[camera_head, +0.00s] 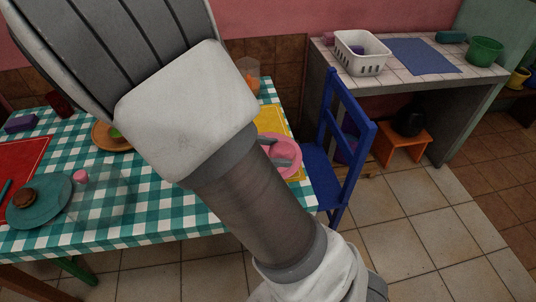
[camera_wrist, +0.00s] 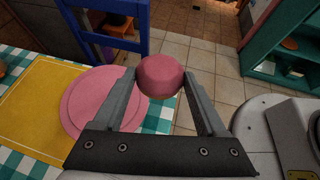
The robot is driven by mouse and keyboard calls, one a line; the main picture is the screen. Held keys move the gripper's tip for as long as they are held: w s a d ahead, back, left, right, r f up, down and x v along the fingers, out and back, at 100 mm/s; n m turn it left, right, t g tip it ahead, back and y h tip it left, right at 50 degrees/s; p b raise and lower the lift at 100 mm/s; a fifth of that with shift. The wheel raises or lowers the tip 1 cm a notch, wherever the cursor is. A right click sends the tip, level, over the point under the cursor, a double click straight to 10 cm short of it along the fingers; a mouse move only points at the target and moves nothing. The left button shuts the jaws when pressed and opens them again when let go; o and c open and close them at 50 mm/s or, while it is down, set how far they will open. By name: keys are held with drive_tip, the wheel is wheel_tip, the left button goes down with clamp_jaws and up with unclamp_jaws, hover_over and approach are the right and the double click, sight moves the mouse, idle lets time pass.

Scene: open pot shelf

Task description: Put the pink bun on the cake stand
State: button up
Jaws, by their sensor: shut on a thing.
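The pink bun (camera_wrist: 160,75) is held between the fingertips of my gripper (camera_wrist: 162,80) in the wrist view. My gripper is shut on it, and the bun is in the air near the table edge. A round pink plate (camera_wrist: 82,108) with a raised rim lies below and left of the bun. In the head view the pink plate (camera_head: 291,165) shows just right of my arm, with grey finger parts in front of it. I cannot pick out the cake stand for sure. A faint clear glass shape (camera_head: 102,205) stands at the table's front left.
The checked table (camera_head: 160,222) holds a turquoise plate (camera_head: 58,192) with a brown bun, a small pink thing (camera_head: 80,176), a wooden plate (camera_head: 101,140) and a yellow mat (camera_wrist: 32,100). A blue chair (camera_head: 343,160) stands close to the right edge. My arm hides the table's middle.

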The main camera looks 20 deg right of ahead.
drive_tip(key=w+f+b, duration=0.1)
drive_tip(key=w+f, duration=0.1)
drive_tip(key=w, duration=0.1)
drive_tip(key=w+d+f+b, duration=0.1)
drive_tip(key=w+f, duration=0.1)
drive_tip(key=w, duration=0.2)
drive_tip(key=w+f, duration=0.3)
drive_tip(key=w, duration=0.1)
drive_tip(key=shift+w+d+b, duration=0.2)
drive_tip(key=shift+d+b, duration=0.05)
drive_tip(key=shift+b, duration=0.15)
wheel_tip(320, 180, down, 4)
drive_tip(key=shift+r+b, duration=0.1)
drive_tip(key=shift+b, duration=0.5)
drive_tip(key=o, duration=1.3)
drive_tip(key=p+v, duration=0.3)
drive_tip(key=v, duration=0.9)
drive_tip(key=s+d+r+m+t+y, duration=0.1)
drive_tip(key=s+r+m+t+y, duration=0.1)
drive_tip(key=s+r+m+y, duration=0.4)
drive_tip(key=s+d+r+m+t+y, duration=0.2)
drive_tip(key=s+r+m+y, duration=0.4)
drive_tip(key=s+r+m, duration=0.5)
drive_tip(key=shift+s+m+t, duration=0.5)
drive_tip(key=shift+s+t, duration=0.3)
drive_tip(key=shift+s, duration=2.2)
